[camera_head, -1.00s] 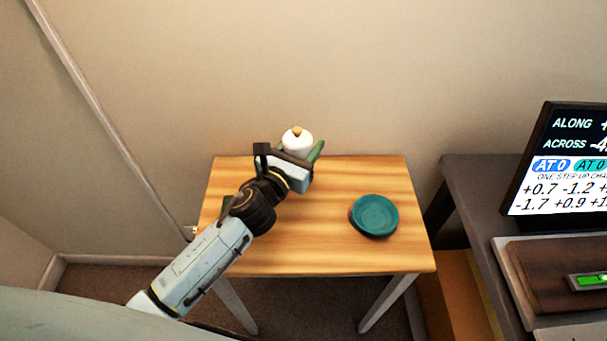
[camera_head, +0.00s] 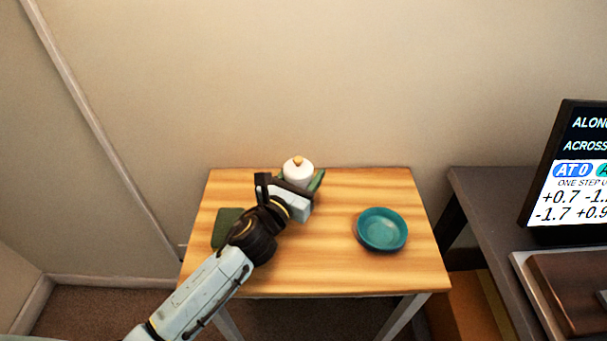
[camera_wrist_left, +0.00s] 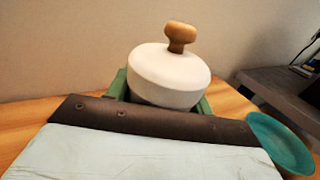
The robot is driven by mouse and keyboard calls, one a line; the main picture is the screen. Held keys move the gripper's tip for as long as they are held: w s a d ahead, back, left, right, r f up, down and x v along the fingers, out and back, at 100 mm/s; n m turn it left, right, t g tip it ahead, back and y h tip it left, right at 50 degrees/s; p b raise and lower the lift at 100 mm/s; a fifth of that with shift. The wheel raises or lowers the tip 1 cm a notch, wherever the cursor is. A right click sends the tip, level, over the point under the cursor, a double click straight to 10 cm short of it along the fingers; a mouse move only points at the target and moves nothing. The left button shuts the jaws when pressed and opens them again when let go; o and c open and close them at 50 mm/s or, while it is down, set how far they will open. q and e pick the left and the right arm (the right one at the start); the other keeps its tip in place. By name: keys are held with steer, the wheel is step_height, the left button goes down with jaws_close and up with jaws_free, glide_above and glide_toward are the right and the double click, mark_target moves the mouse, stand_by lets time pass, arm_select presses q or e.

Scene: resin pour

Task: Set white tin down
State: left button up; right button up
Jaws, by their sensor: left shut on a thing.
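The white tin (camera_head: 298,171) has a wooden knob on its lid and is over the back part of the small wooden table (camera_head: 330,270). It also shows in the left wrist view (camera_wrist_left: 168,78), where it looks tilted because the camera is tilted. My left gripper (camera_head: 306,183) is shut on it, with a green finger on each side. The tin's lower part is hidden behind the gripper, so I cannot tell whether it touches the table. My right gripper is not in view.
A teal dish (camera_head: 382,229) stands on the right of the table. A dark green flat thing (camera_head: 227,226) lies at the left, partly behind my arm. A dark desk (camera_head: 490,215) with a screen (camera_head: 572,175) stands to the right. The table's front middle is clear.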

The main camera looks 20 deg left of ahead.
arm_select(q)
steer(key=shift+f, duration=0.1)
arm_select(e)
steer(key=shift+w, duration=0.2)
arm_select(q)
steer(key=o, duration=1.1)
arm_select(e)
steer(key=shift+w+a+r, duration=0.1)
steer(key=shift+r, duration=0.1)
arm_select(q)
steer(key=v, duration=0.4)
steer(key=shift+s, duration=0.25)
steer(key=v, duration=0.6)
steer(key=shift+s+a, duration=0.15)
steer(key=shift+s, duration=0.2)
steer(key=shift+s+a, duration=0.1)
steer(key=shift+s, duration=0.3)
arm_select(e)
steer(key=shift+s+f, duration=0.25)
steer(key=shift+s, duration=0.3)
